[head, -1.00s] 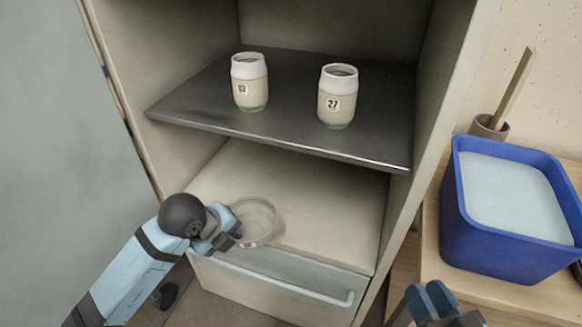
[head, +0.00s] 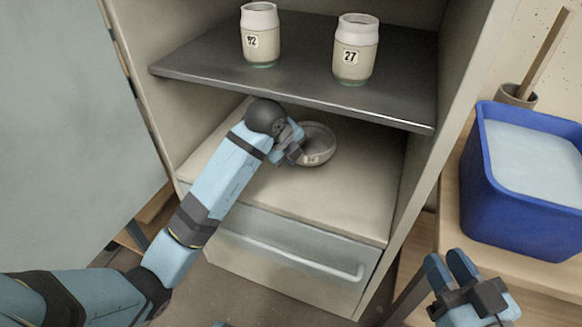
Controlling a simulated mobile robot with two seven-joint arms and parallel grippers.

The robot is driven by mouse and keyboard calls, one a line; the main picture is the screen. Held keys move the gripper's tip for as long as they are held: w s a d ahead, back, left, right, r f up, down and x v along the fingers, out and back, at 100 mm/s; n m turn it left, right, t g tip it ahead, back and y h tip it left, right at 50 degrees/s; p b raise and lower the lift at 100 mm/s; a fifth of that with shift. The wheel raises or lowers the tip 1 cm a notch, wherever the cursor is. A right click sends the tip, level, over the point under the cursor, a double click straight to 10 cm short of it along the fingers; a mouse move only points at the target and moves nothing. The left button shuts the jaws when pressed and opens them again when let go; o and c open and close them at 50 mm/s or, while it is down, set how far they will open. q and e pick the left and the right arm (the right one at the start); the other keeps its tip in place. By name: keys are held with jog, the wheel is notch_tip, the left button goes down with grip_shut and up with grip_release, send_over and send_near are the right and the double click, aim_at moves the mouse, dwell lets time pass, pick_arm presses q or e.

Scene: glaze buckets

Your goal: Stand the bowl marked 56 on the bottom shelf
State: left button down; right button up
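The bowl (head: 319,151) is a shallow greyish dish, about level, inside the cabinet's lower space. A small pale label shows on its near side, too small to read. My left gripper (head: 299,153) is shut on the bowl's left rim; its fingertips are partly hidden. The bottom shelf (head: 335,200) is a pale, bare board under the dark upper shelf. The bowl is over its back half; I cannot tell whether it touches the board. My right gripper (head: 450,268) is empty, its fingers slightly apart, at the lower right.
The dark upper shelf (head: 290,83) overhangs the bowl and holds a jar that seems marked 92 (head: 260,35) and a jar marked 27 (head: 355,50). A drawer (head: 290,255) is below. A blue tub (head: 525,205) and a pot with a stick (head: 517,95) stand right.

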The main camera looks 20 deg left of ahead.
aim_at(296, 171)
pick_arm(q)
notch_tip(296, 171, down, 3)
jog(key=shift+r+b, duration=0.1)
jog(key=shift+b, duration=0.8)
jog(key=shift+f, duration=0.35)
jog(key=shift+r, duration=0.1)
pick_arm(e)
jog(key=shift+w+d+r+n+t+y, duration=0.35)
jog(key=shift+w+r+n+t, duration=0.2)
jog(key=shift+n, duration=0.35)
pick_arm(q)
jog(key=c, duration=1.1)
grip_release()
pick_arm(e)
jog(key=shift+s+f, duration=0.15)
jog(key=shift+f, duration=0.35)
